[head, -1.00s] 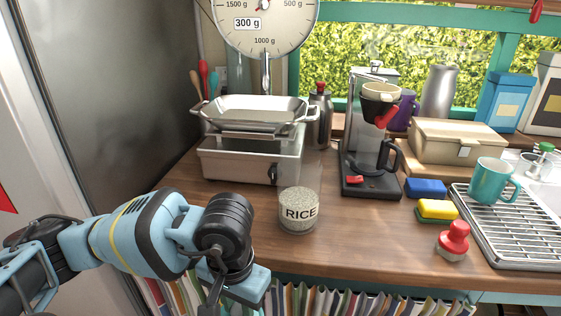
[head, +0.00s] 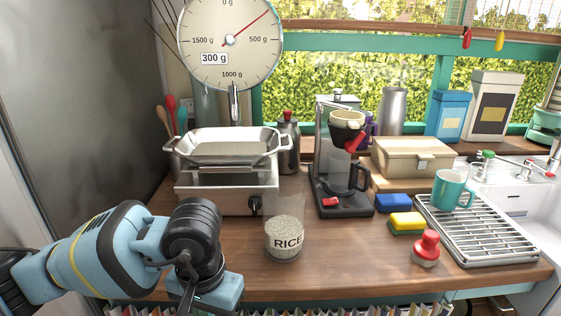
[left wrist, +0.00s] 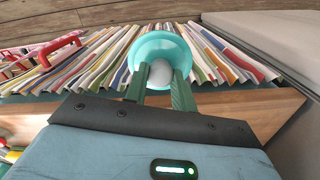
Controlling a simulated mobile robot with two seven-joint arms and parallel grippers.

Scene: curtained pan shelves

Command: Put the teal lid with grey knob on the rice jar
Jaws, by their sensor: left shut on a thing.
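The rice jar (head: 284,238) is clear, with grain inside and a RICE label. It stands upright on the wooden counter near the front edge, and no lid shows on it. The teal lid (left wrist: 158,42) with its grey knob (left wrist: 160,73) shows in the left wrist view. My left gripper (left wrist: 160,82) is shut on the knob, the lid beyond the fingertips. In the head view my left arm reaches in at the lower left, left of and nearer than the jar. Its fingers and the lid are hidden there. My right gripper is not in view.
A scale with a metal pan (head: 232,148) stands behind the jar. A coffee maker (head: 342,165), sponges (head: 407,222), a red-knobbed stamp (head: 427,248) and a drying rack (head: 480,228) are to the right.

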